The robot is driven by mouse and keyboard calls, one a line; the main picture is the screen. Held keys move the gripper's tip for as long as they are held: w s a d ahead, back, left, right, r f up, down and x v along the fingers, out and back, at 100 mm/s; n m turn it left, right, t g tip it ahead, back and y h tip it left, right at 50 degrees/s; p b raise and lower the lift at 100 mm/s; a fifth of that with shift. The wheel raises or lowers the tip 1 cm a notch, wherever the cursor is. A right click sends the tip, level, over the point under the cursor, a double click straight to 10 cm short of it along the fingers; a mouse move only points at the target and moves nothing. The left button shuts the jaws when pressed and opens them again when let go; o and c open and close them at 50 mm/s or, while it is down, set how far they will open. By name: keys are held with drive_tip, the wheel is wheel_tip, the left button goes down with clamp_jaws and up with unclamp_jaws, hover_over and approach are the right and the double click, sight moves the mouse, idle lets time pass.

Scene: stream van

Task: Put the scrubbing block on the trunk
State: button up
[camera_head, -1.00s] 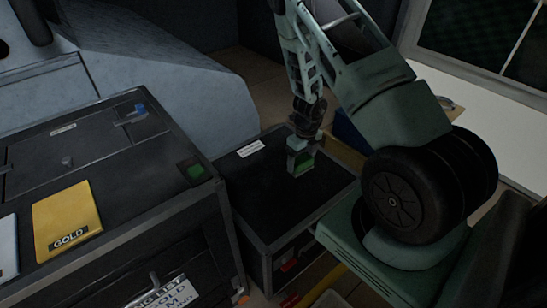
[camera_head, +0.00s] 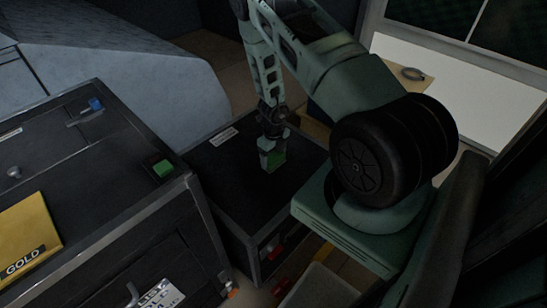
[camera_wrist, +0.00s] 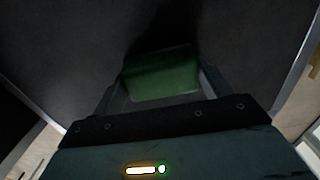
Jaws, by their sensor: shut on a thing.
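My gripper (camera_head: 271,158) points down over the top of a low black trunk (camera_head: 224,178) with pale edges and a small white label. It is shut on a green block, which I take for the scrubbing block (camera_wrist: 163,75). In the wrist view the block lies between the two fingers, with the dark trunk top behind it. In the head view a bit of the block's green (camera_head: 278,159) shows at the fingertips. Whether the block touches the trunk top I cannot tell.
A taller black case (camera_head: 90,150) stands at the left, with a gold booklet (camera_head: 24,236), a blue item (camera_head: 95,104) and a small green square (camera_head: 163,168) on top. A pale slope (camera_head: 110,85) rises behind. A white counter (camera_head: 455,80) is at the right.

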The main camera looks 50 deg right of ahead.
sight(274, 155)
drive_tip(key=o, duration=1)
drive_tip(key=shift+o, duration=0.2)
drive_tip(key=shift+r, duration=0.1)
wheel_tip(274, 155, up, 12)
drive_tip(key=p, duration=0.3)
